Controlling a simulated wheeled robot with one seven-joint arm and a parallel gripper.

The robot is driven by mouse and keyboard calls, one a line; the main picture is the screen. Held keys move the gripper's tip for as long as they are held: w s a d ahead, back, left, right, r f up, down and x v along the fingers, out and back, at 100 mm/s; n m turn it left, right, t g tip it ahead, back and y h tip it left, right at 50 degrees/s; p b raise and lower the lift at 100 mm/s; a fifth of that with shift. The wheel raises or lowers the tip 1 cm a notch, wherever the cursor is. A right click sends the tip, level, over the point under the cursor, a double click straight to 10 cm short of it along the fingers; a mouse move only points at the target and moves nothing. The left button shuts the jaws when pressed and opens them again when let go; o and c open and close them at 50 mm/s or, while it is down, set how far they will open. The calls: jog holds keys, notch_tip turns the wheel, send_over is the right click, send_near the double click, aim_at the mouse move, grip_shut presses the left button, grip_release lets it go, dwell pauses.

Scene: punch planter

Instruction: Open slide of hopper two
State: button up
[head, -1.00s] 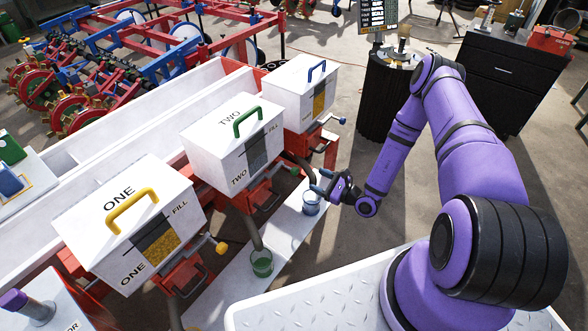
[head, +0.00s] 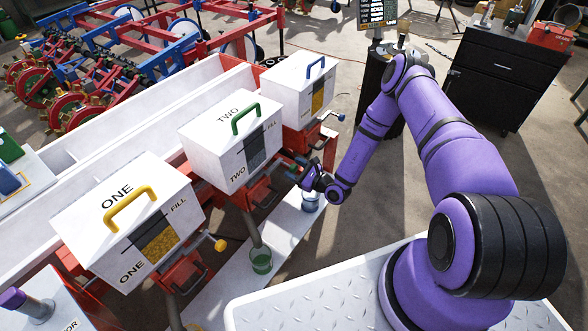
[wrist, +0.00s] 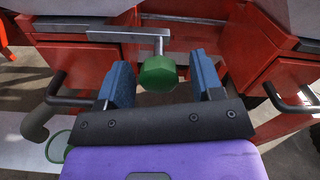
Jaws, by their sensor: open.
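Hopper two (head: 207,150) is a white box with a green lid handle and a dark fill window, standing between hopper one and the blue-handled hopper. Its slide shows in the wrist view as a flat grey metal bar (wrist: 113,35) with a stem and a green knob (wrist: 158,73). My gripper (wrist: 161,80) is open, with one blue finger on each side of the green knob. Gaps show between the knob and both fingers. In the head view my gripper (head: 294,169) is at the right of hopper two, and the knob is mostly hidden there.
Hopper one (head: 95,215) has a yellow handle and yellow knob. The blue-handled hopper (head: 290,85) stands behind. A green cup (head: 261,262) and a blue cup (head: 310,203) stand on the white board below. Black pull handles (wrist: 290,103) flank my gripper.

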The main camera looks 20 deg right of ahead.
jog(key=shift+w+a, duration=0.15)
jog(key=shift+w, duration=0.05)
grip_shut()
jog(key=shift+v, duration=2.7)
grip_release()
jog(key=shift+s, duration=0.1)
jog(key=v, duration=1.1)
